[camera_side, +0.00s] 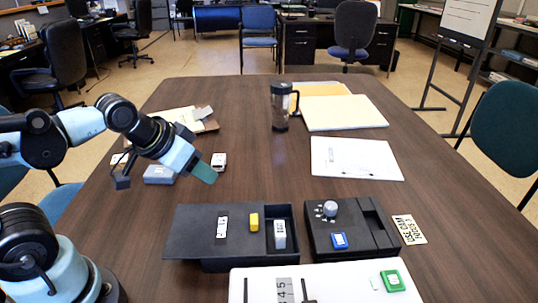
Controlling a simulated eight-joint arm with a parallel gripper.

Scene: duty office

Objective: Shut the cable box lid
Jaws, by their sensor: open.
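The cable box (235,264) appears to be the long black box near the front of the table. Its flat dark lid (188,236) covers the left and middle part, leaving an opening at the right end. A white block (280,234) stands in that opening. A white piece with dark marks (222,227) and a yellow block (254,222) appear to rest on the lid. My gripper (205,172) is open and empty, above and behind the box's left part, apart from it. Its fingers overlap in this view, so the gap between them is hidden.
A black unit (318,241) with a grey knob and a blue block stands right of the box. A white panel (345,285) with a green block (392,280) lies in front. A dark mug (280,106) and papers (356,158) are farther back. The table's middle is clear.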

